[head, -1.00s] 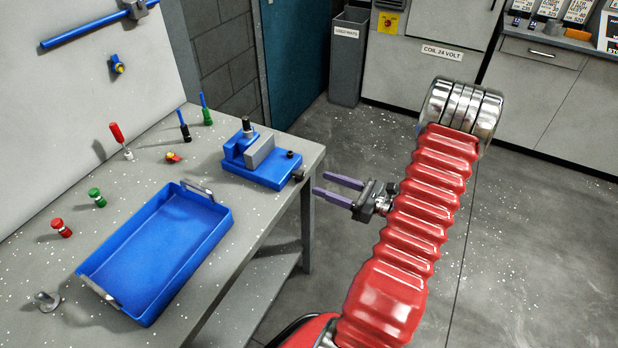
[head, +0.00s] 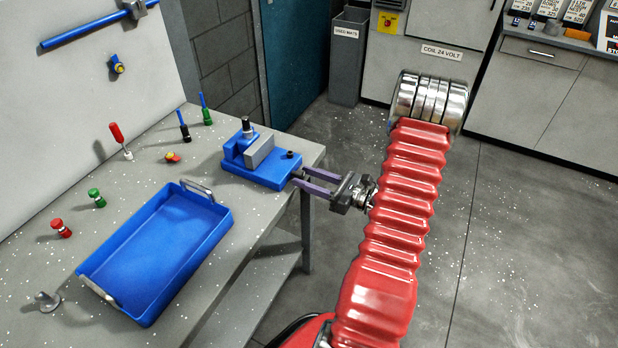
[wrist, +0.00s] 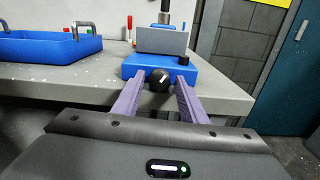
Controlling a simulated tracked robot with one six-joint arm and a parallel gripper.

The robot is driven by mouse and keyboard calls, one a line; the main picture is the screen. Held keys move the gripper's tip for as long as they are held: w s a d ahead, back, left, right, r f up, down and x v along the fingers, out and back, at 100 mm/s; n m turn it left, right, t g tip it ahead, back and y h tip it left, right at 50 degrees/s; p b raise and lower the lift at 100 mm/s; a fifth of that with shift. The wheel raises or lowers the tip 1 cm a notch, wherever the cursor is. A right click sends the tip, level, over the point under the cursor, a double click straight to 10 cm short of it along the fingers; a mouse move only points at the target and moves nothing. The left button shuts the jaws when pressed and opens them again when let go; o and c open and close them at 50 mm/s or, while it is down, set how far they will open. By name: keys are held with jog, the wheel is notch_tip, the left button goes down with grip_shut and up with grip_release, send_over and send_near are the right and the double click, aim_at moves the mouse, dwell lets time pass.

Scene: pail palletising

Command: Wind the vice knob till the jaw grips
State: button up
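The blue vice (head: 258,165) with its grey jaw (head: 260,150) sits on the right corner of the grey bench. In the wrist view the vice (wrist: 135,67) faces me. Its round black knob (wrist: 158,80), with a white mark, sticks out at the bench edge. My gripper (head: 303,184) has two purple fingers. They are apart, one on each side of the knob; in the wrist view the fingertips (wrist: 159,82) stand left and right of it. A gap seems to show on the right of the knob; contact on the left cannot be told.
A blue tray (head: 218,232) lies on the bench (head: 262,217) left of the vice. Several small knobs and handles, such as a green button (head: 96,198), stand behind it. The floor (head: 500,250) right of the bench is clear.

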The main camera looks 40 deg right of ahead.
jog(key=c, duration=0.8)
jog(key=shift+d+m, duration=0.1)
jog(key=shift+m, duration=1.2)
jog(key=o, duration=1.1)
jog(key=shift+c, duration=0.2)
jog(key=v, duration=1.3)
jog(key=shift+s, duration=0.4)
